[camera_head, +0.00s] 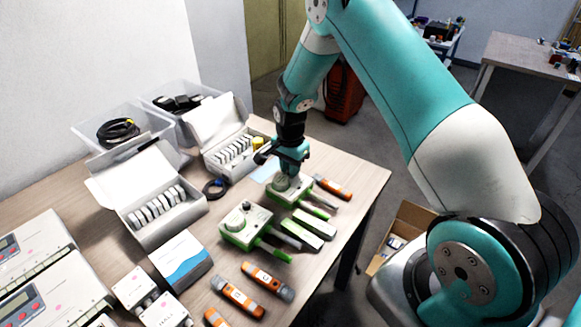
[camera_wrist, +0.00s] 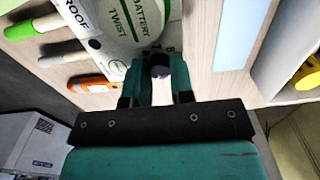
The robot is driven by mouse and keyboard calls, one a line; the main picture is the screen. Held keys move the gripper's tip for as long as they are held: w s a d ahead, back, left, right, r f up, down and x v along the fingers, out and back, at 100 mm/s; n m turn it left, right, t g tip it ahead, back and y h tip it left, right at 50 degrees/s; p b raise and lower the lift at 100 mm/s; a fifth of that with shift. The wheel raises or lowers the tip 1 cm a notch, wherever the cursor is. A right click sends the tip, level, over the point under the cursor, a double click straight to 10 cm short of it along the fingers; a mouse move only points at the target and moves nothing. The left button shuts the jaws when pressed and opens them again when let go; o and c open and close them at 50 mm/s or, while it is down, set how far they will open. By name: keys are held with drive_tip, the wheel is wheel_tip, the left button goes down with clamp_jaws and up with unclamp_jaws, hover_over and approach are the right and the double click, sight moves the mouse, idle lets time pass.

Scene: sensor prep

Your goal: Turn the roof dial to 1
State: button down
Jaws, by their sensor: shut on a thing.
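The sensor labelled ROOF, white with green trim (camera_head: 283,194), lies on the table under my gripper (camera_head: 287,173). Its face also shows in the wrist view, with ROOF and BATTERY TWIST printing and a large round battery cap (camera_wrist: 122,22). A small black dial knob (camera_wrist: 160,71) sits beside that cap. My gripper (camera_wrist: 158,82) points down at the sensor and is shut on the knob, one finger on each side. The fingers and the knob hide part of the dial's markings, so I cannot read its setting. The head view does not show the knob clearly.
A second similar sensor (camera_head: 245,224) lies just left and nearer. Orange-and-grey sticks (camera_head: 238,296) lie near the front and one (camera_head: 333,187) lies right of the sensor. Open white boxes (camera_head: 153,207) and clear bins (camera_head: 112,137) stand at the left and back.

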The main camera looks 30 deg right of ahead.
drive_tip(key=n, duration=0.4)
drive_tip(key=shift+n, duration=0.3)
drive_tip(key=n, duration=0.3)
drive_tip(key=shift+n, duration=0.3)
drive_tip(key=n, duration=0.9)
idle(0.6)
drive_tip(key=c, duration=1.2)
unclamp_jaws()
drive_tip(key=shift+c, duration=0.2)
